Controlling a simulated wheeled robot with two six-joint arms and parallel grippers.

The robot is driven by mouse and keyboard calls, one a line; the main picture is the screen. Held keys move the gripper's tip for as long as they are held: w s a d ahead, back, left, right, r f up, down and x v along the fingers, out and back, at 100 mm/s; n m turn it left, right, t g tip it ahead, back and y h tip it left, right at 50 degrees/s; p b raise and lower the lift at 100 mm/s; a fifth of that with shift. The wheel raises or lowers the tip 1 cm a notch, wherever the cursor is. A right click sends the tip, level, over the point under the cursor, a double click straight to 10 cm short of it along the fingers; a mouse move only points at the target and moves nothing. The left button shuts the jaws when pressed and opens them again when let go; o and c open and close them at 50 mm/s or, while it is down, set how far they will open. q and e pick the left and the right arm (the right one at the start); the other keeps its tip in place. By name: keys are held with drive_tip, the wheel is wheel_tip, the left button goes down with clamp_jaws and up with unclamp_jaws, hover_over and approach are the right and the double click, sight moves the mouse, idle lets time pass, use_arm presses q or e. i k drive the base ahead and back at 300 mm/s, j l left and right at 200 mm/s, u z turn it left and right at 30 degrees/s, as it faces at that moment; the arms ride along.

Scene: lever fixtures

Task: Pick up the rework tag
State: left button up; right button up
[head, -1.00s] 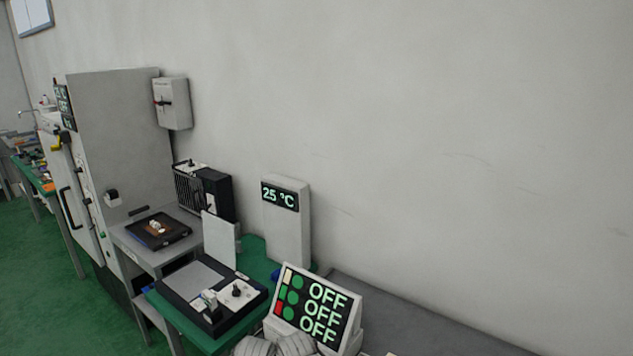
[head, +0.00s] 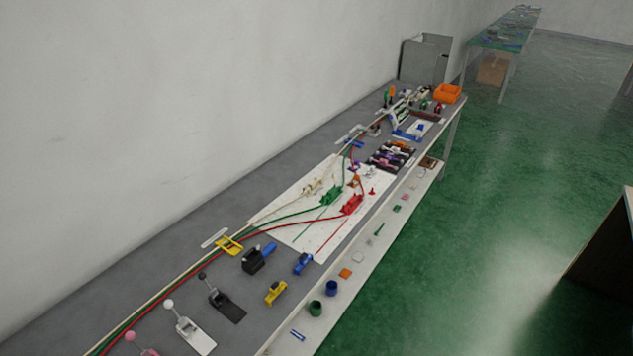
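I cannot make out which thing is the rework tag. Neither of my grippers shows in the head view.
A long grey bench (head: 130,283) runs along the wall. It carries lever fixtures (head: 190,328), red and green cables, a white sheet (head: 270,228), a yellow clamp (head: 276,292), an orange bin (head: 447,93) and two cups (head: 316,308). Green floor on the right is open.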

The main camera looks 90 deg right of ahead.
sight(356, 177)
drive_tip(key=z, duration=3.2)
drive_tip(key=i+l+z, duration=0.2)
drive_tip(key=i+l, duration=0.35)
drive_tip(key=i+l+z, duration=0.2)
drive_tip(key=i+l, duration=0.25)
drive_tip(key=i+l+z, duration=0.25)
drive_tip(key=i, duration=0.45)
drive_tip(key=i+j, duration=0.1)
drive_tip(key=j, duration=0.2)
drive_tip(key=i+j, duration=0.1)
drive_tip(key=j, duration=0.15)
